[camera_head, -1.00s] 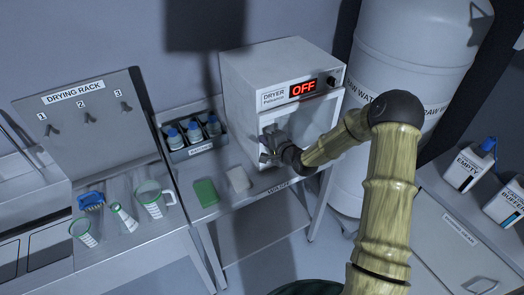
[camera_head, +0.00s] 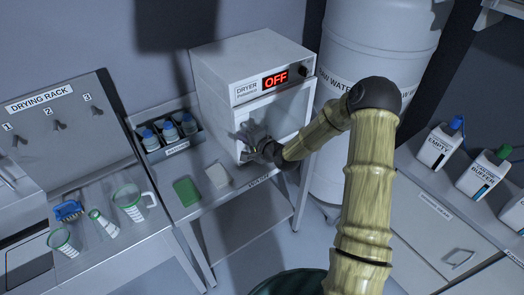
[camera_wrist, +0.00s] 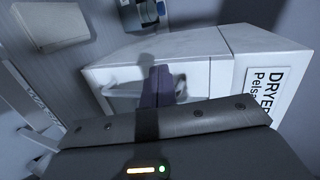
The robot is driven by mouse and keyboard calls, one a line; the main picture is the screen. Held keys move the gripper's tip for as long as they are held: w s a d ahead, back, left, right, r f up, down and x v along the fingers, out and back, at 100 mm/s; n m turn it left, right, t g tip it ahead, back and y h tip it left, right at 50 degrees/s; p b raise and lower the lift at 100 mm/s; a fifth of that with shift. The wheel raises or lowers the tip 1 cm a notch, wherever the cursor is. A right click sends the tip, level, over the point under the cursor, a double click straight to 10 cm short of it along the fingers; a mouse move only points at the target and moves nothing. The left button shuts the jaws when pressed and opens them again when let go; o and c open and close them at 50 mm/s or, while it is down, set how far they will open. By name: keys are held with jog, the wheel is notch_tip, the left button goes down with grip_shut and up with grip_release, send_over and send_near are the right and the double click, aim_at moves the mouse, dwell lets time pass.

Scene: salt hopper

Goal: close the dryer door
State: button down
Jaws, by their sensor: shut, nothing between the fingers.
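The white dryer (camera_head: 250,62) stands on the bench at the back, with its red display reading OFF. Its door (camera_head: 284,110) is the pale front panel below the display. It looks in line or nearly in line with the front; I cannot tell if it is fully shut. My gripper (camera_head: 245,143) is at the left part of the door and hides some of it. In the wrist view the door (camera_wrist: 105,78) has a pale handle (camera_wrist: 122,90). My shut, empty fingers (camera_wrist: 158,86) overlap the handle there; contact is unclear.
A rack of blue-capped bottles (camera_head: 168,133) stands left of the dryer. A large white tank (camera_head: 365,45) stands to the right. The floor below is clear.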

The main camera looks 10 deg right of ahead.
jog(key=a+b+v, duration=0.1)
jog(key=b+v, duration=0.2)
jog(key=v, duration=0.8)
jog(key=shift+s, duration=0.55)
jog(key=shift+d+f, duration=0.15)
jog(key=s+d+r+n+g+h, duration=0.1)
jog(key=s+n+g+h, duration=0.3)
jog(key=s, duration=0.6)
jog(key=s+d+r+n+g+h, duration=0.1)
jog(key=s+d+n+g+h, duration=0.2)
jog(key=s, duration=0.8)
jog(key=n+g, duration=0.2)
jog(key=n, duration=0.2)
jog(key=shift+s+r+n+g+h, duration=0.15)
jog(key=shift+s+n+g+h, duration=0.15)
jog(key=shift+s+g+h, duration=0.1)
